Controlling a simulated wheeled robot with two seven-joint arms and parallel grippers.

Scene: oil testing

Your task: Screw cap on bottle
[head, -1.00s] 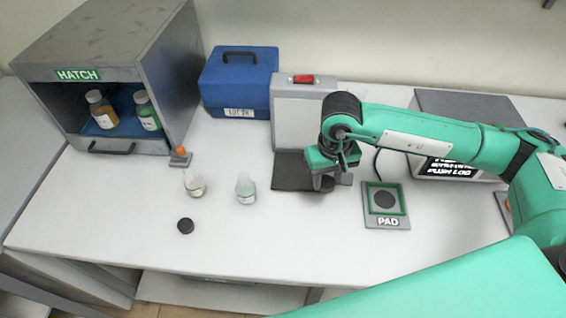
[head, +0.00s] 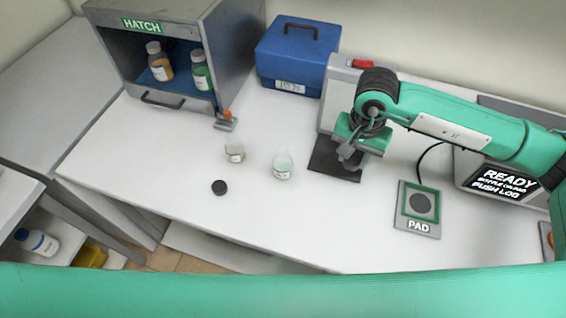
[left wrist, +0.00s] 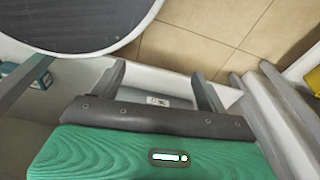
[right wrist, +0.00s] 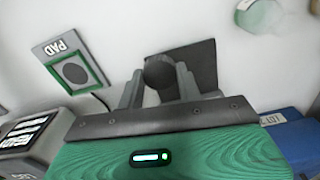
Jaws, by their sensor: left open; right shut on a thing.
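My right gripper (head: 348,160) is shut on a dark round cap, which shows between its fingertips in the right wrist view (right wrist: 158,70). It is held over or near a dark mat (head: 328,168). Two small clear bottles stand upright left of this gripper: one with pale green contents (head: 283,168) and one with pale contents (head: 235,153). Neither seems to have a dark cap on its top. My left gripper (left wrist: 158,88) is open and empty, away from the bottles, above a pale surface near the floor.
A hatch cabinet (head: 240,45) holds two capped bottles, brown (head: 159,66) and green (head: 200,75). A blue case (head: 290,70), a pad (head: 420,208) and a READY screen (head: 500,183) stand around. The table front is clear. My green arm spans the bottom.

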